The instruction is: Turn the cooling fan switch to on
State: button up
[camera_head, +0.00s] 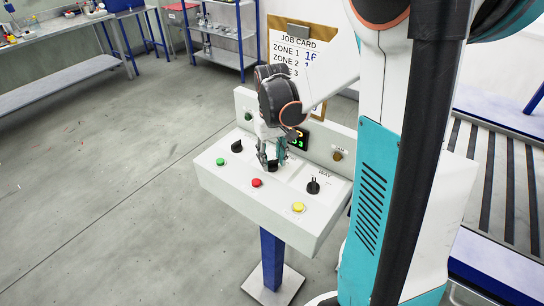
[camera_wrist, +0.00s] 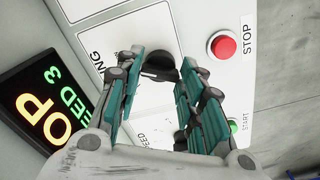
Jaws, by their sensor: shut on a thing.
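A white control panel (camera_head: 218,172) carries black rotary knobs. My gripper (camera_head: 272,160) points down at the middle knob (camera_head: 272,167). In the wrist view the fingertips (camera_wrist: 164,62) are closed on opposite sides of this black knob (camera_wrist: 158,68). A label ending in "NG" (camera_wrist: 97,55) is printed beside it; the rest of the word is hidden. The fingers hide part of the knob, and I cannot tell which position it points to. A left knob (camera_head: 237,146) and a right knob (camera_head: 313,186) stand apart from my gripper.
Green (camera_head: 221,161), red (camera_head: 256,183) and yellow (camera_head: 298,207) buttons line the panel's front. A lit display (camera_wrist: 45,108) is on the raised back. The red STOP button (camera_wrist: 223,45) is close to the fingers. A job card (camera_head: 290,48) hangs behind; open floor is left.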

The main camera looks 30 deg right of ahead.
aim_at(272, 160)
jog(key=o, duration=1.1)
notch_tip(272, 160, up, 12)
